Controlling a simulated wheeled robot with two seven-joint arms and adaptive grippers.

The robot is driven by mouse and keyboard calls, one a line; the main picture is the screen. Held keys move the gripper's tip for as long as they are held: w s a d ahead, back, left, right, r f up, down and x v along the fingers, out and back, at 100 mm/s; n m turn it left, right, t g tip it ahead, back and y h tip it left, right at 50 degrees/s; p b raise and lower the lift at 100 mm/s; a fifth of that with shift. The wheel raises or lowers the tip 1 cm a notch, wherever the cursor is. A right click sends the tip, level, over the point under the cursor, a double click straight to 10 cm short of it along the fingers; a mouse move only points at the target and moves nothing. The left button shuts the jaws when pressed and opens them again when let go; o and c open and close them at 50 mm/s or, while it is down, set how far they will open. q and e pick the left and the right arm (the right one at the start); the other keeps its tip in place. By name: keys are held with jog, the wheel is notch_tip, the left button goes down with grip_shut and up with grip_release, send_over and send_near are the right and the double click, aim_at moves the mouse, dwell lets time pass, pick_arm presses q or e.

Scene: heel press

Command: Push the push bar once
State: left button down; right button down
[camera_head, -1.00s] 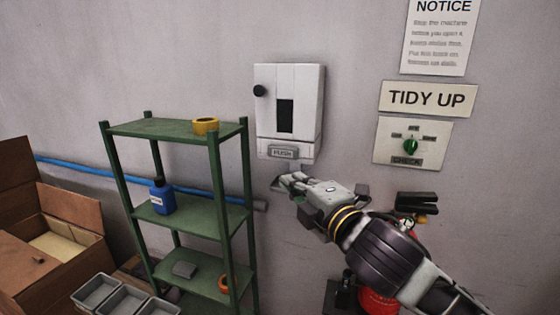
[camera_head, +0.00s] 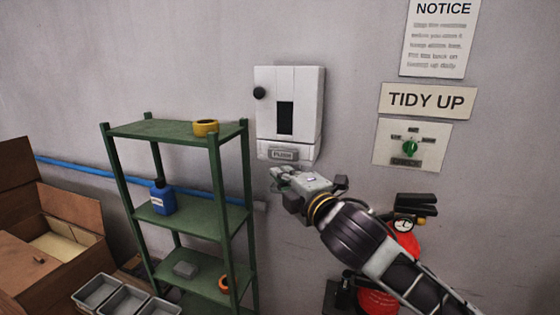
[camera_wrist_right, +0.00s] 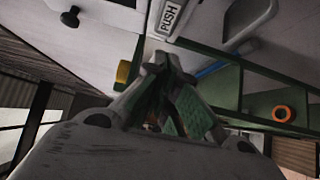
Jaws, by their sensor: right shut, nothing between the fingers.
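The push bar (camera_head: 283,154) is a grey plate lettered PUSH at the bottom of a white wall dispenser (camera_head: 268,110). It also shows in the right wrist view (camera_wrist_right: 170,17) at the top, beyond the fingers. My right gripper (camera_head: 272,173) is shut and empty, just below and a little left of the push bar in the head view. In the wrist view its fingertips (camera_wrist_right: 161,60) point toward the bar, with a small gap seen between them and it. Whether they touch is hard to tell from the head view. My left gripper is not in view.
A green shelf rack (camera_head: 180,130) stands left of the dispenser, holding a yellow tape roll (camera_head: 205,127) and a blue bottle (camera_head: 162,197). A red fire extinguisher (camera_head: 404,240) stands at right behind my arm. A green knob (camera_head: 410,147) is on a wall panel at right.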

aim_at(272, 154)
jog(key=shift+w+a+p, duration=0.25)
jog(key=shift+w+p, duration=0.15)
jog(key=shift+w, duration=1.6)
jog(key=shift+w+a+p, duration=0.2)
jog(key=shift+w+p, duration=0.2)
jog(key=shift+w, duration=1.55)
jog(key=shift+w+d, duration=0.1)
jog(key=shift+w, duration=0.05)
